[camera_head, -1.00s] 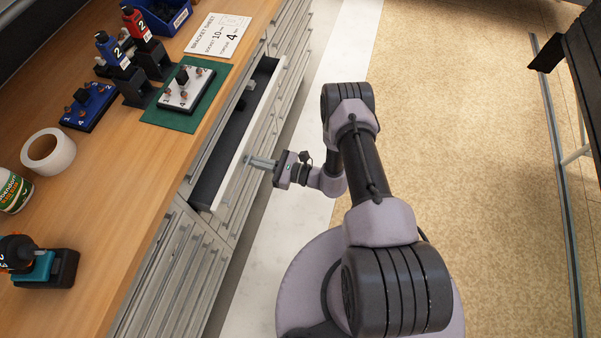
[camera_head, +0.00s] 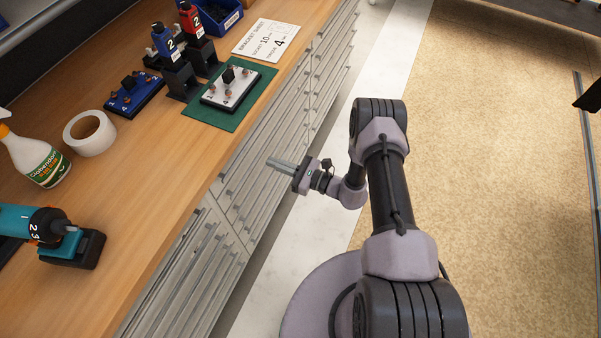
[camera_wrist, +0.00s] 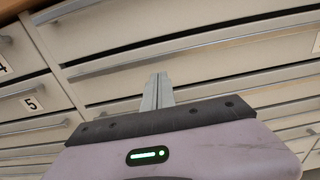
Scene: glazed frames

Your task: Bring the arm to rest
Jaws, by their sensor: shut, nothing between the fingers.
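My gripper (camera_head: 281,165) is in front of the drawer cabinet (camera_head: 235,240), beside the bench edge. Its two fingers are together with nothing between them. In the wrist view the shut fingers (camera_wrist: 157,90) point at the drawer fronts (camera_wrist: 170,75), which carry long metal handles. I cannot tell from this view whether the fingertips touch a front. The drawers that show all look shut. My arm is bent, with the elbow raised over the floor.
The wooden bench (camera_head: 165,165) holds a green mat (camera_head: 232,117) with a white bracket plate (camera_head: 230,86), a blue plate (camera_head: 134,95), a tape roll (camera_head: 90,133), a spray bottle (camera_head: 38,160) and a teal drill (camera_head: 60,235). Floor to the right (camera_head: 500,150) is clear.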

